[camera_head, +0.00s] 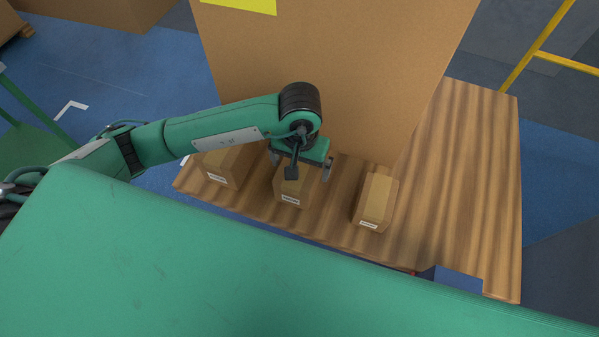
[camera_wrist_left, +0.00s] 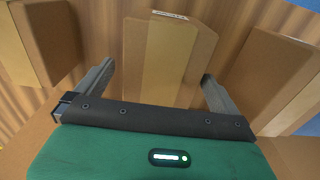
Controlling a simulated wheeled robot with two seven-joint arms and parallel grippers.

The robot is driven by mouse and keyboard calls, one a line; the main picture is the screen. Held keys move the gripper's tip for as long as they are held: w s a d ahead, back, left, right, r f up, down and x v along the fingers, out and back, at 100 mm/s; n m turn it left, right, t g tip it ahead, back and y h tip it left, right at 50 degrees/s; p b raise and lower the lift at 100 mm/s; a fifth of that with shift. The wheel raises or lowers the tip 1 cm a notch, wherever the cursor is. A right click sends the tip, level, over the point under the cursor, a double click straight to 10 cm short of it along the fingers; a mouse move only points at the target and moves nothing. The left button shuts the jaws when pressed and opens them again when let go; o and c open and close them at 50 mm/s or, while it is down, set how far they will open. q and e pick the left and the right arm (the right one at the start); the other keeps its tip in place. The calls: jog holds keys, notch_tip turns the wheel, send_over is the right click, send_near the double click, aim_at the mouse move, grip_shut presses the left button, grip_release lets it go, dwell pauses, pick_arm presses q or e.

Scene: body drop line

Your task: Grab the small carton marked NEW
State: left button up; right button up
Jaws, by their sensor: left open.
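Three small cartons stand in a row on the wooden table (camera_head: 470,180): a left carton (camera_head: 222,167), a middle carton (camera_head: 291,192) and a right carton (camera_head: 375,200). Each has a small white label on its near face, too small to read. My left gripper (camera_head: 300,170) is open above the middle carton. In the left wrist view the middle carton (camera_wrist_left: 165,60) lies between and beyond the open fingers (camera_wrist_left: 155,85), with other cartons at both sides. I cannot tell which one is marked NEW. My right gripper is not in view.
A large cardboard box (camera_head: 340,70) with a yellow label stands right behind the small cartons. The table's right side is bare. A yellow rail (camera_head: 540,50) stands at the upper right. My green body covers the front.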

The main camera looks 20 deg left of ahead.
pick_arm(q)
jog(key=shift+f+p, duration=0.5)
jog(key=shift+p, duration=0.05)
notch_tip(320, 180, down, 3)
jog(key=shift+a+r+p, duration=0.1)
jog(key=shift+p, duration=0.75)
jog(key=shift+w+f, duration=0.1)
jog(key=shift+f, duration=0.6)
jog(key=shift+c, duration=0.4)
jog(key=c, duration=1)
jog(key=shift+r, duration=0.15)
